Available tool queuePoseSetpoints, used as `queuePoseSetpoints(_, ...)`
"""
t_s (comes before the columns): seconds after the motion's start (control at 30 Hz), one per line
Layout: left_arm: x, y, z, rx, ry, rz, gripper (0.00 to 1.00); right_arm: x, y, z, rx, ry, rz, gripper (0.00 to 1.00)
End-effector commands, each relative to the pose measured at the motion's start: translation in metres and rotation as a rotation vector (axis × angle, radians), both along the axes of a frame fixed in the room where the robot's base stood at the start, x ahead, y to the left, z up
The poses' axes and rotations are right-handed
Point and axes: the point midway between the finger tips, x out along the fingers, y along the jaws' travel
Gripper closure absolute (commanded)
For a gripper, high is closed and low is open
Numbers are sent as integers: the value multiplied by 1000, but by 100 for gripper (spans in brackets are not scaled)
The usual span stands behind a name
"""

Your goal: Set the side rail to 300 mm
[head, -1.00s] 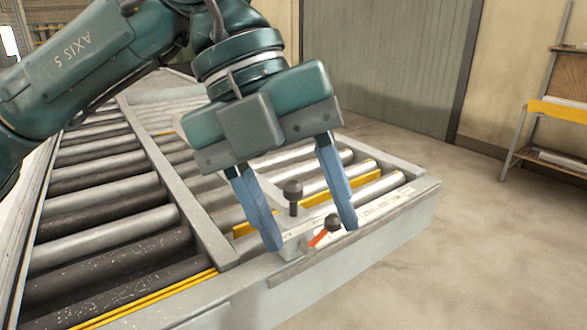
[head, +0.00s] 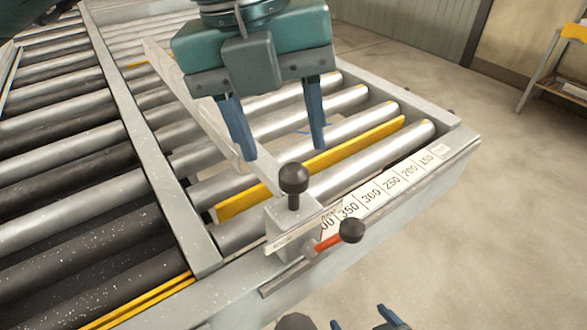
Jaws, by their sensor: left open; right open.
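The side rail (head: 215,125) is a long pale bar lying diagonally over the rollers. Its near end meets a grey carriage block (head: 285,222) with an upright black knob (head: 293,178). A red clamp lever (head: 328,243) with a black ball end (head: 351,230) points right from the block. The scale (head: 392,183) shows 350, 300, 250, 200 and 150 to the right of the block; a label ending in "00" is partly covered at the block's edge. My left gripper (head: 284,152) is open and empty, above and behind the knob. My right gripper (head: 365,321) is open at the bottom edge, mostly cut off.
Silver and dark rollers (head: 75,205) fill the conveyor bed. A yellow strip (head: 310,165) crosses the rollers behind the block. A grey frame beam (head: 150,160) divides the bed. Open floor (head: 500,240) lies to the right, with a yellow-topped stand (head: 574,32) at the back.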

Motion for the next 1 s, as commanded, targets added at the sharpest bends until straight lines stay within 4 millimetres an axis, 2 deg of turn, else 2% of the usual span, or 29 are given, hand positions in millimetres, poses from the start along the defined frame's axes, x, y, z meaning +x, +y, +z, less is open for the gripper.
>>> queuePoseSetpoints(0.2, -1, -8, -41, 1, 4, -3, 49, 2, 0, 5, 2, -1, -7, 15)
queuePoseSetpoints(0.4, 0, -12, -62, 0, 2, -2, 49, 4, -3, 5, -3, -2, -11, 15)
queuePoseSetpoints(0.77, 0, -13, -66, -1, 1, -1, 49, 5, -3, 4, -5, -1, -11, 15)
queuePoseSetpoints(1.0, 0, -13, -66, -1, 1, -1, 69, 4, -4, 4, -7, -1, -9, 15)
